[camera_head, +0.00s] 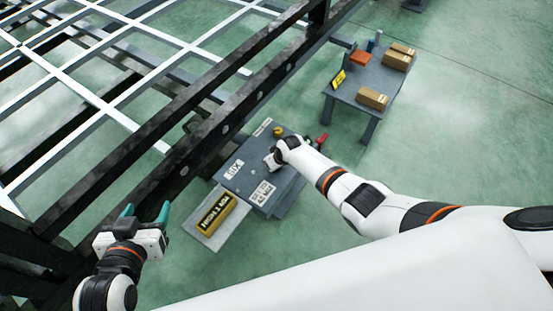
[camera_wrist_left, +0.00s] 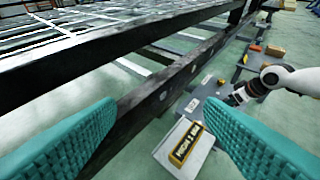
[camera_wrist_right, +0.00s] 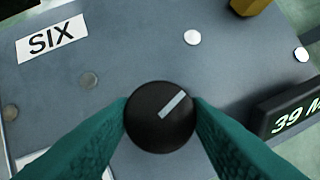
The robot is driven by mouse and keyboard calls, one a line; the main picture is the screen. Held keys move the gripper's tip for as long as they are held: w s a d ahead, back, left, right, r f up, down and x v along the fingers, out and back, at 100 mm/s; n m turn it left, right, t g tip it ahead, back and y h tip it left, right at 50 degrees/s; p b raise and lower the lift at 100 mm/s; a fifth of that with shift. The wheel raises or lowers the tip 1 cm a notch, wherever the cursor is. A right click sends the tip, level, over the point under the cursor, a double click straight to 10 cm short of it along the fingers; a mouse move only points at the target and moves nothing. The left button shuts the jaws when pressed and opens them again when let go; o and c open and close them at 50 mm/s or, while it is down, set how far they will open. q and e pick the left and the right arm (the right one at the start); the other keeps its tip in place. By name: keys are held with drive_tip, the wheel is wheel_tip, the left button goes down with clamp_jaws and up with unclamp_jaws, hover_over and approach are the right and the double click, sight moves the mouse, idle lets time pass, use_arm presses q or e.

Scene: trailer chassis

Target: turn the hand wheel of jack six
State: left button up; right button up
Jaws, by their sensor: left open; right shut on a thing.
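The jack's grey top panel (camera_head: 284,180) stands beside the dark chassis beam and carries a white SIX label (camera_wrist_right: 51,40). A round black knob (camera_wrist_right: 160,116) with a pale pointer line sits on this panel. The line slants up to the right in the right wrist view. My right gripper (camera_wrist_right: 160,118) is shut on the knob, one teal finger on each side. In the head view the right wrist hides the knob. My left gripper (camera_head: 147,212) is open and empty, left of the panel and apart from it. Its fingers frame the left wrist view (camera_wrist_left: 160,125).
A black display (camera_wrist_right: 290,120) reading "39 M", cut off, is right of the knob. A yellow block (camera_head: 216,211) lies on a pale plate by the panel. A dark beam (camera_head: 170,165) runs along the left. A table (camera_head: 368,85) with boxes stands behind. The floor at right is clear.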

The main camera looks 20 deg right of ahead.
drive_tip(key=m, duration=0.2)
drive_tip(key=shift+a+m+h+p, duration=0.15)
drive_tip(key=shift+m+h+p, duration=0.15)
drive_tip(key=shift+h+p, duration=0.1)
use_arm(q)
drive_tip(key=s+a+f+g+y, duration=0.1)
drive_tip(key=s+a+f+g, duration=0.1)
drive_tip(key=s+f+g, duration=0.2)
drive_tip(key=shift+s, duration=0.5)
use_arm(e)
drive_tip(key=shift+m+h, duration=0.4)
drive_tip(key=shift+m, duration=0.6)
drive_tip(key=o, duration=1)
use_arm(q)
drive_tip(key=shift+s, duration=0.15)
